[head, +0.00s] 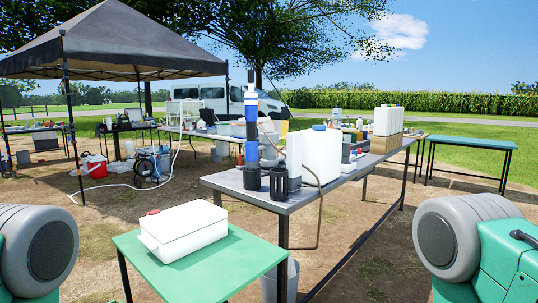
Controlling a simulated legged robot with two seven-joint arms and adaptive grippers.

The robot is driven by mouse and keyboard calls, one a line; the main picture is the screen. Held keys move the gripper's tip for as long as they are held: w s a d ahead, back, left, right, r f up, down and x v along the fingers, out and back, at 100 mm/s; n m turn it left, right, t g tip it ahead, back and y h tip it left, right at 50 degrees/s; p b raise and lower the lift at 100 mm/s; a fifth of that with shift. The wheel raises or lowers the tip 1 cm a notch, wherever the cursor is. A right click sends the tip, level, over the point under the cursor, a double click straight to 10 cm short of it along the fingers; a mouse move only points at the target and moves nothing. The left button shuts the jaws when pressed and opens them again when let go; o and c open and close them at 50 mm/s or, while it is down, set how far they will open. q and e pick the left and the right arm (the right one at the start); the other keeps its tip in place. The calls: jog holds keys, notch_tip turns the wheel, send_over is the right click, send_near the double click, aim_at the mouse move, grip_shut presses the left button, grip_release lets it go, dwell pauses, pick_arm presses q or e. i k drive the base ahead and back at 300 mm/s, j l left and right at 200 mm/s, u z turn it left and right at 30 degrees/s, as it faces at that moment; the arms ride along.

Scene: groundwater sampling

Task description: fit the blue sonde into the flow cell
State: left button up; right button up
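The blue sonde (252,133) stands upright near the front left corner of the grey table (232,181). It is a tall, thin cylinder with a blue lower part, a white band and a dark top. Its lower end meets a short black cup-like piece (252,178); I cannot tell whether it sits in it or behind it. A second black, slotted, open-topped piece (279,184) stands just to the right. I cannot tell for sure which thing is the flow cell. Neither gripper shows; only parts of my arms are at the lower left and right edges.
A thin hose hangs off the table's front. A green table (205,262) with a white box (184,231) is nearer. A bucket (280,282) stands below.

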aim_at(269, 159)
jog(key=u, duration=0.4)
jog(key=l+u, duration=0.15)
jog(key=u, duration=0.3)
jog(key=i+l+u, duration=0.1)
jog(key=u, duration=0.3)
jog(key=l+u, duration=0.25)
jog(key=l, duration=0.2)
jog(key=l+u, duration=0.2)
jog(key=l, duration=0.25)
jog(key=k+l+u, duration=0.1)
jog(key=l+u, duration=0.15)
jog(key=l, duration=0.15)
jog(key=k+l+u, duration=0.1)
jog(key=l+u, duration=0.15)
jog(key=l, duration=0.2)
jog(key=k+l+u, duration=0.2)
jog(key=l, duration=0.2)
jog(key=k+l+u, duration=0.1)
jog(key=l+u, duration=0.15)
jog(key=l, duration=0.15)
